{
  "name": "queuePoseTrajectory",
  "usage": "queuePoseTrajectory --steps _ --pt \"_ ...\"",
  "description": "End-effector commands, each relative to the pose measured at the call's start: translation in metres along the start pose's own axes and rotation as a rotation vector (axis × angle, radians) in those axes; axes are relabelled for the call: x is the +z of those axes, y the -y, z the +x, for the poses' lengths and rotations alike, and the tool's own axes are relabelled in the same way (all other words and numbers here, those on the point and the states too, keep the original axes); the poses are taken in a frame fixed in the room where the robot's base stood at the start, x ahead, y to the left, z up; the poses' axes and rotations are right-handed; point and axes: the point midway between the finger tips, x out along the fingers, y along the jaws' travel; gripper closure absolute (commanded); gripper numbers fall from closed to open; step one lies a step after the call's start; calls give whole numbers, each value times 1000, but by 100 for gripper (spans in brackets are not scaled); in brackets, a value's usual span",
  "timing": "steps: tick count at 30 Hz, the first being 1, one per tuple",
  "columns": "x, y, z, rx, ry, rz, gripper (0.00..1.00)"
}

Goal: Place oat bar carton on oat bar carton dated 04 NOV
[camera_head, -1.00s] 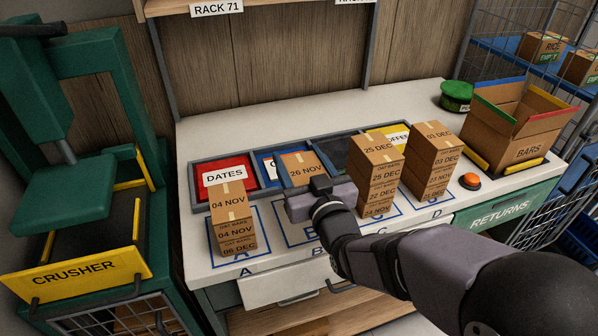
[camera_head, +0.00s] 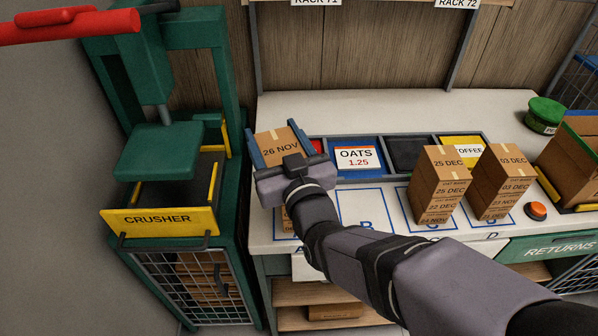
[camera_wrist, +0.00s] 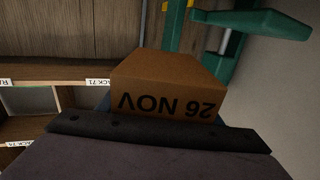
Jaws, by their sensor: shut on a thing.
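My gripper (camera_head: 279,142) is shut on the oat bar carton (camera_head: 275,146) marked 26 NOV, with its blue fingers on either side. The held carton also shows in the wrist view (camera_wrist: 168,92), its date upside down there. My gripper and carton are in the air over the left end of the counter, above spot A. The stack at spot A (camera_head: 284,222) is almost fully hidden behind my gripper and arm; only a sliver of brown shows. Its 04 NOV date cannot be read now. The gap between the held carton and that stack is hidden.
Spot B (camera_head: 365,212) is bare. Carton stacks stand at C (camera_head: 439,187) and D (camera_head: 499,183). The green crusher (camera_head: 170,150) stands close on the left. Label bins, including OATS (camera_head: 356,157), lie behind the spots. An orange button (camera_head: 536,210) is at the right.

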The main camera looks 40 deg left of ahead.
Motion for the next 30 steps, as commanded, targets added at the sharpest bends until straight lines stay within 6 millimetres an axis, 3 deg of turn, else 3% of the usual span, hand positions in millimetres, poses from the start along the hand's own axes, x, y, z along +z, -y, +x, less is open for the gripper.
queuePoseTrajectory --steps 1,4,14,25,30 --pt "-17 10 3 5 -4 1 69" --pt "-26 9 6 47 -4 2 69" --pt "-33 -35 11 239 -2 1 69" --pt "-24 -51 8 311 0 -1 69" --pt "-3 -51 8 311 4 -2 69"
